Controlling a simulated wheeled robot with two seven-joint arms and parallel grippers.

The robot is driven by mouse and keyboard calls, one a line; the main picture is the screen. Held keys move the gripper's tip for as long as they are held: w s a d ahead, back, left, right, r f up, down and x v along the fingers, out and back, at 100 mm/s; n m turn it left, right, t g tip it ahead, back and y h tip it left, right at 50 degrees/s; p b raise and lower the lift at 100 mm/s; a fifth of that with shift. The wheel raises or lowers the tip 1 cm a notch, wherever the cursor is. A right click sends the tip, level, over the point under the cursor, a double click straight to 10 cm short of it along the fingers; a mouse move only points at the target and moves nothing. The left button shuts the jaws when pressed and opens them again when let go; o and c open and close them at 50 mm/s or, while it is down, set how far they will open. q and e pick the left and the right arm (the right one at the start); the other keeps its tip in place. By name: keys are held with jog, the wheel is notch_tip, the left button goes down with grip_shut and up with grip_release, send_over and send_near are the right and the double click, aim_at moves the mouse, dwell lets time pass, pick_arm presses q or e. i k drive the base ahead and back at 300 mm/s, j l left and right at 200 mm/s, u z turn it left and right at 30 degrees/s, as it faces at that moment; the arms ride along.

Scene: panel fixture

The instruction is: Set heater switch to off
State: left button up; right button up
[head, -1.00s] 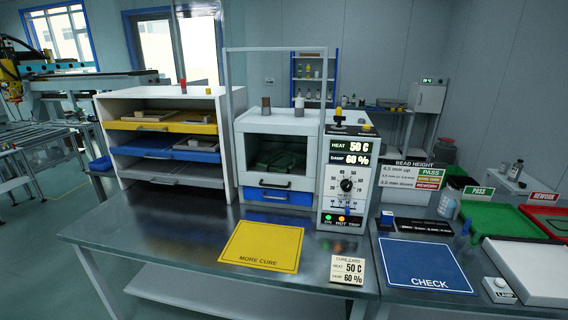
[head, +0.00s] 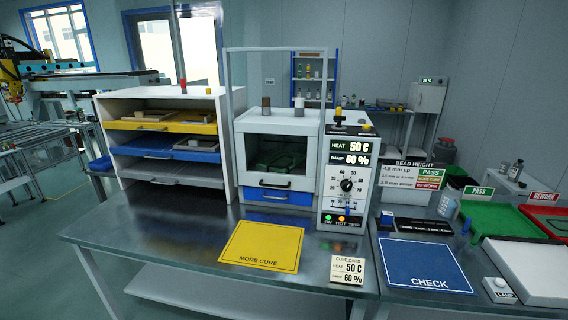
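The heater control panel (head: 345,195) is the white front at the right side of the small oven (head: 280,155). Its displays read HEAT 50 C and DAMP 60 %. A black round dial (head: 347,185) with numbers around it sits mid-panel. Below it is a small slider scale. At the bottom are lamps labelled ON, HOT and TRIP; the green ON lamp (head: 328,218) and the orange HOT lamp (head: 341,219) look lit. A yellow-topped black switch (head: 338,116) stands on top of the panel. Which control is the heater switch I cannot tell. Neither gripper is in view.
A shelf unit (head: 165,140) with coloured trays stands left of the oven. The metal table (head: 150,235) is clear at front left.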

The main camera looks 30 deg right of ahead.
aim_at(339, 118)
jog(key=z, duration=1.35)
